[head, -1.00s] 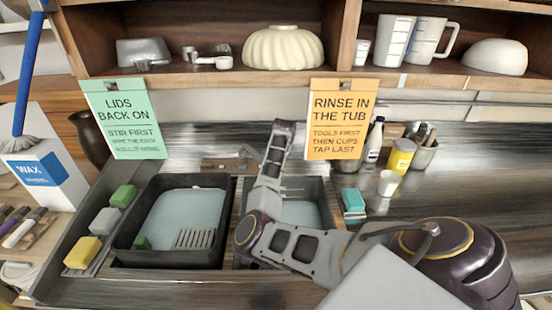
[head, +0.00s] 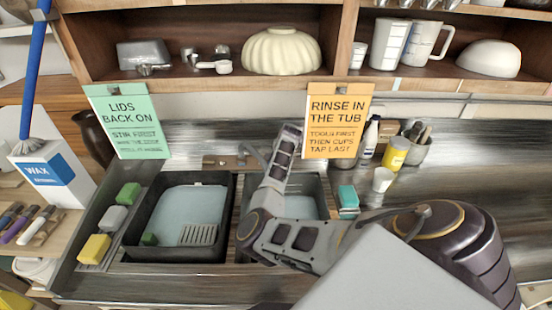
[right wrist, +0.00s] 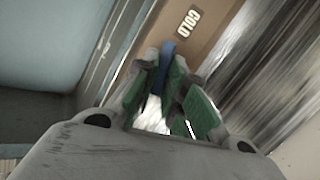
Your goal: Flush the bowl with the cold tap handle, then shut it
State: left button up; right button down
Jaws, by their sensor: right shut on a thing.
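The cold tap handle (right wrist: 168,58) shows as a blue piece between the green finger pads of my right gripper (right wrist: 165,85) in the right wrist view. I cannot make out running water. My left gripper is not in view.
A dark tub (head: 128,230) stands at the left, with a green sponge and a grate in it. Several sponges lie beside it. Hanging signs and a shelf are above.

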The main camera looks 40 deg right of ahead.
jog(key=shift+d, duration=0.1)
dwell(0.4)
jog(key=c, duration=1.5)
grip_release()
jog(key=shift+o, duration=0.2)
notch_tip(320, 180, up, 10)
jog(key=shift+c, duration=0.2)
